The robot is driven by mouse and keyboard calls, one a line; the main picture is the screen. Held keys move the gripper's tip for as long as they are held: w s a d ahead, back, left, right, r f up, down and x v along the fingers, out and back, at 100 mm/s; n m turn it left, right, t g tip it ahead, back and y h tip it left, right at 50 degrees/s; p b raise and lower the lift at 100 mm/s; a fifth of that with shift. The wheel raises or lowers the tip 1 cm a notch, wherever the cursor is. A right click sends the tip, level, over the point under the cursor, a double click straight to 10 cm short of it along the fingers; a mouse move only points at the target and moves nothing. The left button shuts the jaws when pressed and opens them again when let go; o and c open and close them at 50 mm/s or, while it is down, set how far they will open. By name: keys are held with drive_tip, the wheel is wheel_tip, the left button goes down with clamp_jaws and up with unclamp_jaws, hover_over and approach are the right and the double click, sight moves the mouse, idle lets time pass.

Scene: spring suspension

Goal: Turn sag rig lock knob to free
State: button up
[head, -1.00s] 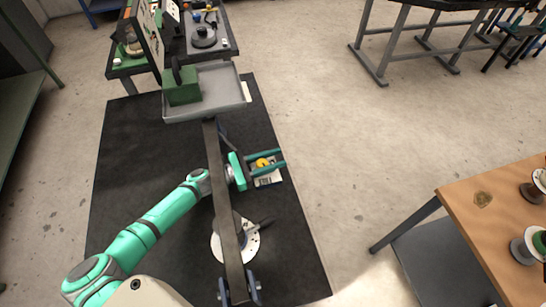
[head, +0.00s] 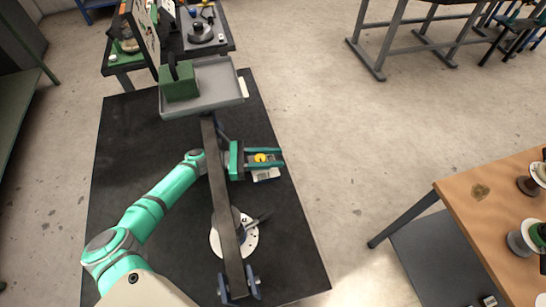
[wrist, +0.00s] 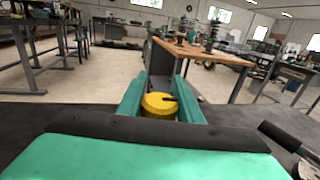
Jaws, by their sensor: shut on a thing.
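The yellow knob (head: 261,157) sits between my gripper's two teal fingers, to the right of the long dark beam (head: 222,190) of the rig. In the wrist view the knob (wrist: 157,104) is a round yellow cap with a dark mark on its top right. My gripper (head: 280,157) is shut on the knob, with a finger along each side; its fingers also show in the wrist view (wrist: 160,92). A pale printed label (head: 266,175) lies just below the fingers. The label's words are too small to read.
A grey tray (head: 225,92) with a green block (head: 180,88) is at the beam's far end. A white round dial plate (head: 250,240) lies under the beam on the black mat (head: 130,130). A wooden table (head: 480,215) stands at right. Bare floor lies between.

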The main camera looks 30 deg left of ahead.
drive_tip(key=o, duration=1)
drive_tip(key=shift+o, duration=0.2)
drive_tip(key=shift+s+a, duration=0.1)
drive_tip(key=shift+a, duration=0.05)
drive_tip(key=v, duration=1)
drive_tip(key=shift+s+a, duration=0.25)
drive_tip(key=shift+s, duration=0.05)
